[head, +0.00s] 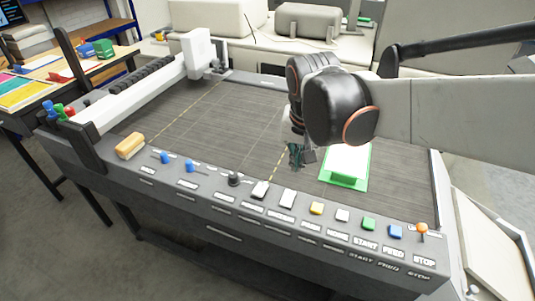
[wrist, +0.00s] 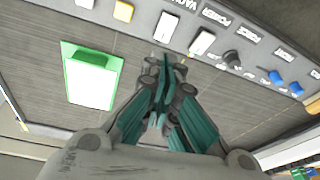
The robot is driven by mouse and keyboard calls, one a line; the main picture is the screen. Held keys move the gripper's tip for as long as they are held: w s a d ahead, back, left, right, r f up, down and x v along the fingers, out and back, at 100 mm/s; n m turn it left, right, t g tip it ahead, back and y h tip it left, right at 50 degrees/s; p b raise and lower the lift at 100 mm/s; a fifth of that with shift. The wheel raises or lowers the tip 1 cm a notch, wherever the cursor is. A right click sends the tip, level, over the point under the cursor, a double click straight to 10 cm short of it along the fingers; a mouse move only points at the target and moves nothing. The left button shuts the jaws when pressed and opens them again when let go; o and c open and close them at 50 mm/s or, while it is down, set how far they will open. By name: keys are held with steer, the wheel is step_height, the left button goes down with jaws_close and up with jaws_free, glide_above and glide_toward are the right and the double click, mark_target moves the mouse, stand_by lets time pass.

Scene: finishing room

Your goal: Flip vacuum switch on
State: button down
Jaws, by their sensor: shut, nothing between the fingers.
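The vacuum switch (head: 288,198) is a white rocker on the dark control strip along the machine's front edge, left of the yellow button. In the wrist view, the vacuum switch (wrist: 165,27) stands by a partly cut-off label that reads like VACUUM. A similar white power switch (head: 261,189) is beside it; it also shows in the wrist view (wrist: 202,43). My gripper (head: 298,160) is above the dark bed, behind the switches. In the wrist view, my gripper (wrist: 163,75) is shut and empty, its tips pointing toward the vacuum switch, seemingly apart from it. I cannot tell the rocker's position.
The strip also holds a black knob (head: 234,179), blue sliders (head: 190,166), a yellow button (head: 317,208), a green button (head: 368,223) and an orange stop knob (head: 421,230). A green-edged white sheet (head: 344,183) lies on the bed. A white gantry (head: 135,95) crosses the left.

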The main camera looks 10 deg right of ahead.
steer(key=w+f+m+g, duration=0.1)
steer(key=w+f+m, duration=0.1)
steer(key=w, duration=0.2)
steer(key=b, duration=0.5)
glide_toward(288, 198)
steer(key=shift+g, duration=0.3)
steer(key=w+f, duration=0.1)
steer(key=f, duration=0.1)
steer(key=w+d+f, duration=0.1)
steer(key=f, duration=0.1)
steer(key=w+d+f, duration=0.1)
steer(key=w+f, duration=0.1)
steer(key=shift+d+f, duration=0.1)
steer(key=shift+d, duration=0.1)
steer(key=shift+f, duration=0.1)
